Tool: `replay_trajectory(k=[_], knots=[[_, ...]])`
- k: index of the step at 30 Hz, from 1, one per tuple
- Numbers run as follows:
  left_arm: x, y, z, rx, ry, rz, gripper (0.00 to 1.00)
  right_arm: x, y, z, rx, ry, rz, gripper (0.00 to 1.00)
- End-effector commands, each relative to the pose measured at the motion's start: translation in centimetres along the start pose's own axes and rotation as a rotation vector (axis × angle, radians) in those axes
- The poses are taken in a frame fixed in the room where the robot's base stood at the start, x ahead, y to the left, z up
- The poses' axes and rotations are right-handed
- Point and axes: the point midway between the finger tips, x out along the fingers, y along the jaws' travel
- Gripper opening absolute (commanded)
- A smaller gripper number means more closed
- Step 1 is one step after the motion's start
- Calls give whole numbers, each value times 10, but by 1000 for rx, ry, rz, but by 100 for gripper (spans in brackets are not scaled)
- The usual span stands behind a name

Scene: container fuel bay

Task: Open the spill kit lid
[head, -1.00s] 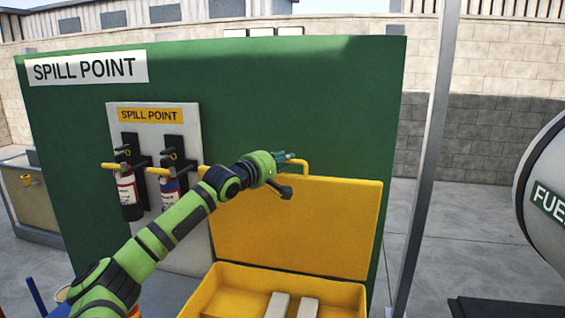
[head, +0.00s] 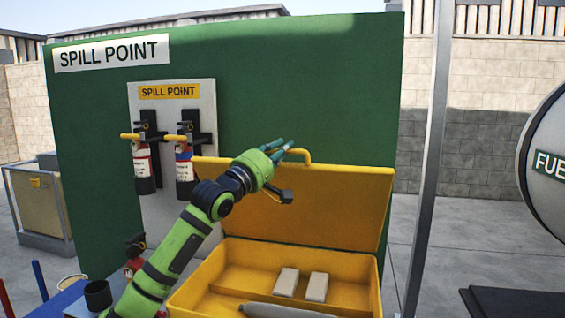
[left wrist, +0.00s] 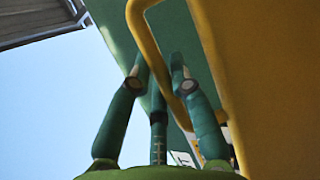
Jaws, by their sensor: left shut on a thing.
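The spill kit is a yellow box (head: 374,296) in front of the green panel, with its inside exposed. Its yellow lid (head: 335,205) stands raised at the back of the box, close to the panel. A yellow bar handle (head: 305,153) sits at the lid's top edge; it shows large in the left wrist view (left wrist: 147,40). My left gripper (head: 284,148) is shut on this handle, its teal fingers (left wrist: 160,62) around the bar. My green arm hides the lid's left part. My right gripper is not in view.
Two pale blocks (head: 302,285) and a grey roll (head: 285,311) lie in the box. Two extinguishers (head: 146,167) hang on the white board at left. A grey post (head: 430,150) stands right of the box, and a fuel tank (head: 550,150) farther right.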

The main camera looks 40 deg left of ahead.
Motion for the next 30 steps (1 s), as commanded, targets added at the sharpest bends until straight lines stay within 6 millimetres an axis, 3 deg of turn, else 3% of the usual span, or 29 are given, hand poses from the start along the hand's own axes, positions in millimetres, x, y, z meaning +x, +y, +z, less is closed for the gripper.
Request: replay_trajectory(k=[1,7,21,22,24,30], knots=[[-9,-11,5,6,-3,15,0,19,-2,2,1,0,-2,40],[-28,-12,12,27,-2,64,0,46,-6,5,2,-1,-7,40],[-34,-8,13,37,2,81,0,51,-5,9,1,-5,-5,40],[-34,-8,13,37,2,81,25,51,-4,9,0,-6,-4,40],[-34,-8,13,37,2,81,46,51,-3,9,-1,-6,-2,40],[-34,-8,13,36,2,81,46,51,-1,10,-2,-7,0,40]])
